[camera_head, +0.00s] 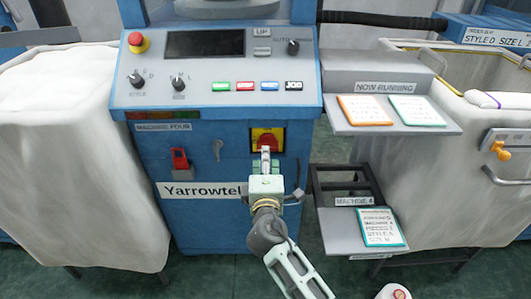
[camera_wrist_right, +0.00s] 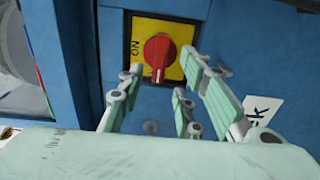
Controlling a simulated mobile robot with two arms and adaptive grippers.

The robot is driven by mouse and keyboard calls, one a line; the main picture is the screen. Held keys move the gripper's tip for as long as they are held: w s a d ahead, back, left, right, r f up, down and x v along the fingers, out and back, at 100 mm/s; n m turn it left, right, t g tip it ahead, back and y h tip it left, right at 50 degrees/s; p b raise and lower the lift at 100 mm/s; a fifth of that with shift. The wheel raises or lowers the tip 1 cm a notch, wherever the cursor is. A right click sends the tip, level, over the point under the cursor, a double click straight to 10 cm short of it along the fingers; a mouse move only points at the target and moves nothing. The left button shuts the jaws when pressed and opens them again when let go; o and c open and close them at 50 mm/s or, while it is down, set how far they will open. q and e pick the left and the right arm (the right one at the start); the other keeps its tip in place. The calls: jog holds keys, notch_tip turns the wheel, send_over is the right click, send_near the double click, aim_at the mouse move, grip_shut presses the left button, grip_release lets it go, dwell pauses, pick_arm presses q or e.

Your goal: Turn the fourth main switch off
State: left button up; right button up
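The main switch is a red rotary knob on a yellow plate (camera_head: 257,136), set in a dark recess on the blue front of the machine labelled "MACHINE FOUR" (camera_head: 164,127). In the right wrist view the red knob (camera_wrist_right: 157,55) has its grip bar pointing down the picture, and the word "ON" shows at the plate's left. My right gripper (camera_head: 265,155) is in front of the knob and partly covers it in the head view. Its fingers (camera_wrist_right: 165,85) are spread, with the knob beyond and between them; contact cannot be told. My left gripper is not in view.
Above the switch is a control panel with a red emergency button (camera_head: 138,41) and several coloured buttons. A red lever (camera_head: 180,159) sits left of the switch. Shelves with cards (camera_head: 366,111) stand at right. White fabric bins (camera_head: 75,160) flank the machine.

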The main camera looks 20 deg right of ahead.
jog(key=v, duration=0.8)
